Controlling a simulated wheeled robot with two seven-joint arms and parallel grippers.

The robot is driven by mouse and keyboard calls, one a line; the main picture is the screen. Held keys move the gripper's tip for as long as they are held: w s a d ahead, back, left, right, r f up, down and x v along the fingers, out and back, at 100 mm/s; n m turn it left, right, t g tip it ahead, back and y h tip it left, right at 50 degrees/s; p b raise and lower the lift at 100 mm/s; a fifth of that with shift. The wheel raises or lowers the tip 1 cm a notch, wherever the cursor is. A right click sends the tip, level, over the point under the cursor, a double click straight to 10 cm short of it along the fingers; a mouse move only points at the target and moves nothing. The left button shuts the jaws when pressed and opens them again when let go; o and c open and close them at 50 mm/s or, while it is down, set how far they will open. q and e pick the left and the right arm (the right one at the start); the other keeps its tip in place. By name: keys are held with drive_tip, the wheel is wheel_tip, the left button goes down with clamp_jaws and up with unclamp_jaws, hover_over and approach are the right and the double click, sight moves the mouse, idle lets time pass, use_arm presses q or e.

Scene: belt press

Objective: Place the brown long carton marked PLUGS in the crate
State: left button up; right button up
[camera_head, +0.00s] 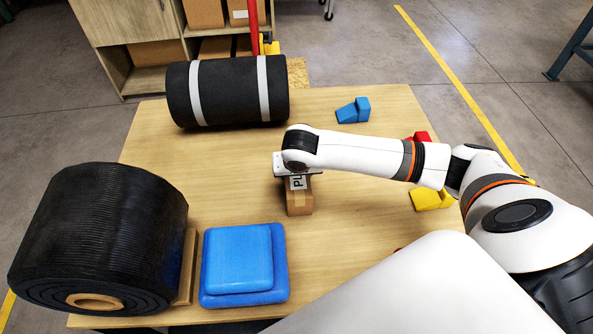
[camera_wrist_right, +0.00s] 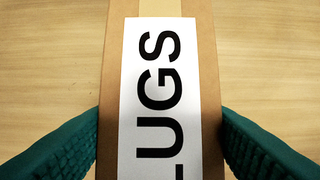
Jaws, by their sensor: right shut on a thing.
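The brown long carton (camera_head: 299,204) is near the middle of the wooden table, partly hidden under my right wrist. In the right wrist view the carton (camera_wrist_right: 208,60) fills the middle, its white label reading "LUGS" with the rest cut off. My right gripper (camera_wrist_right: 160,125) has its green ridged fingers on both long sides of the carton and is shut on it. I cannot tell whether the carton touches the table. No crate is plainly visible in either view. My left gripper is not in view.
A black roll with white bands (camera_head: 228,90) lies at the table's back left. A large black ribbed roll (camera_head: 100,235) and stacked blue pads (camera_head: 243,262) are at the front left. Blue (camera_head: 353,110), red (camera_head: 422,137) and yellow (camera_head: 430,199) wedges lie right. Bare table (camera_head: 190,160) surrounds the carton.

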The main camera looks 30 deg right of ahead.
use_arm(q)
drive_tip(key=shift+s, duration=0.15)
use_arm(e)
drive_tip(key=o, duration=1)
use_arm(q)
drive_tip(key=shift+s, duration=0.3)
use_arm(e)
drive_tip(key=o, duration=0.3)
drive_tip(key=shift+r, duration=0.1)
